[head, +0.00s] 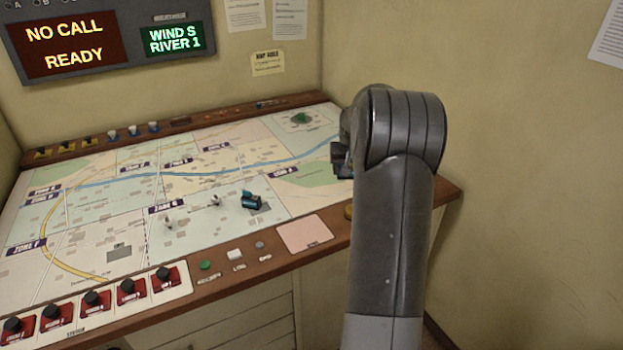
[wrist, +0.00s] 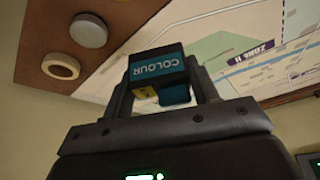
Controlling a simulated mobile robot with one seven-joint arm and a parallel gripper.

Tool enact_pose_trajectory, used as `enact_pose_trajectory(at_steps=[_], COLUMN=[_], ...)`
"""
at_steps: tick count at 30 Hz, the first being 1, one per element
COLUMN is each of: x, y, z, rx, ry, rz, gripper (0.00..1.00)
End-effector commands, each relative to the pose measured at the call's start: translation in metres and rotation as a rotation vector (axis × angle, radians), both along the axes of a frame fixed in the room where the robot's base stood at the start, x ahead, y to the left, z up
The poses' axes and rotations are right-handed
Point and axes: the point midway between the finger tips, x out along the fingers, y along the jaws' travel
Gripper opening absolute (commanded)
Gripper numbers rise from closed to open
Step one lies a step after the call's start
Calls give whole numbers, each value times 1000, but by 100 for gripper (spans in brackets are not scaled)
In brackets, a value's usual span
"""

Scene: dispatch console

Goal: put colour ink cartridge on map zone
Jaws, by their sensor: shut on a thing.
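The colour ink cartridge (wrist: 158,66) is a dark block with a teal label reading COLOUR, seen in the wrist view. My gripper (wrist: 163,80) is shut on it, one finger on each side. The map behind it in that view shows a ZONE H label. In the head view my gripper (head: 341,160) is at the right end of the map table, mostly hidden by my arm, and the held cartridge cannot be made out there. The map (head: 110,215) is a pale board split into labelled zones, with a blue river and a yellow road.
A small dark and teal block (head: 251,201) lies on the map, near small white pieces (head: 215,200). A green piece (head: 301,118) is at the back right. Red switches (head: 97,300) and a pink pad (head: 304,234) line the front. Much of the map's left is clear.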

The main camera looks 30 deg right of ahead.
Motion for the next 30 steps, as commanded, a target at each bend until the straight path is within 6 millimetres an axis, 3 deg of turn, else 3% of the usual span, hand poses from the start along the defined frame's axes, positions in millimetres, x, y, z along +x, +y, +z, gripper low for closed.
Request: enact_pose_trajectory(at_steps=[5, 10, 18, 24, 30], x=[-3, 10, 39, 46, 44], y=[0, 34, 149, 236, 299], z=[3, 4, 5, 5, 6], rx=[0, 0, -2, -2, -1], ry=[-1, 1, 2, 1, 0], rz=[4, 55, 218, 340, 428], gripper=[31, 31, 31, 31, 31])
